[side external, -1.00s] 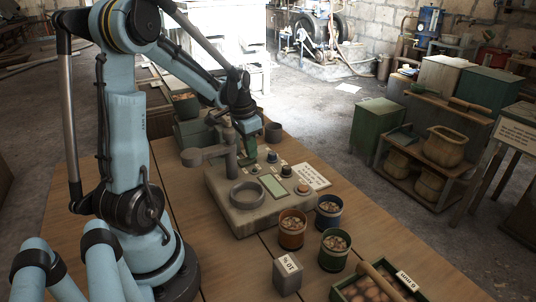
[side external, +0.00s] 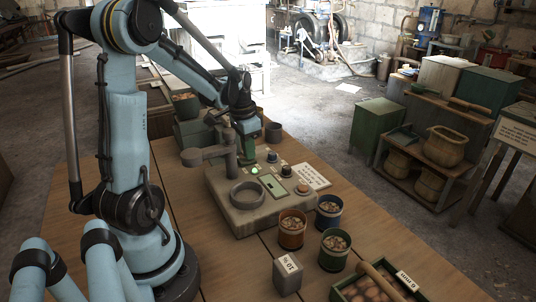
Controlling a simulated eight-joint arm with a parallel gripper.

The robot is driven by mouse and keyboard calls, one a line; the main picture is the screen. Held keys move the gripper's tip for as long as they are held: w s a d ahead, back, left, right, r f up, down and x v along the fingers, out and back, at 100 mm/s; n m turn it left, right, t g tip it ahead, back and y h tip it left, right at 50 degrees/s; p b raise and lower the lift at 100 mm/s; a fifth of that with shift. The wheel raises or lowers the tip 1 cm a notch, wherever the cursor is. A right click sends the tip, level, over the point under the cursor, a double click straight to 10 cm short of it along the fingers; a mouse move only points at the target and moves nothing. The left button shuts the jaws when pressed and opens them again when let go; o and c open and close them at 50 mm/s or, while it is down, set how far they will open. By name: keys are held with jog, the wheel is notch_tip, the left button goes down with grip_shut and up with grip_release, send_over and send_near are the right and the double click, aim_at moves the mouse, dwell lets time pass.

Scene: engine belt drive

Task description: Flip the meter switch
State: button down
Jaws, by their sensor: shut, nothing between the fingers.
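The meter (side external: 238,219) is a grey box on the wooden table, with a round ring, a small display (side external: 273,187) and dark knobs on top. A small light (side external: 255,170) glows green on its upper face, where the switch seems to be; the switch lever is too small to make out. My gripper (side external: 247,160) has green fingers that point down just above the far side of the meter, close behind the glowing light. It is shut and empty. I cannot tell whether its tips touch the meter.
A grey post with a side arm (side external: 205,154) stands close left of my gripper. Cups of brown pieces (side external: 291,229) and a small grey "10%" block (side external: 287,272) stand in front of the meter. A paper label (side external: 312,176) lies at its right.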

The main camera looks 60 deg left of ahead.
jog(key=shift+s+r, duration=0.1)
jog(key=shift+s, duration=0.3)
jog(key=shift+r, duration=0.15)
notch_tip(320, 180, up, 14)
jog(key=w, duration=0.2)
dwell(0.5)
jog(key=shift+f, duration=0.2)
jog(key=s+d+f+t, duration=0.1)
jog(key=d+f+t, duration=0.2)
jog(key=d, duration=0.8)
jog(key=s+d+f+t, duration=0.1)
jog(key=d+f+t, duration=0.2)
jog(key=d, duration=0.9)
jog(key=shift+s+f, duration=0.3)
jog(key=shift+f, duration=0.05)
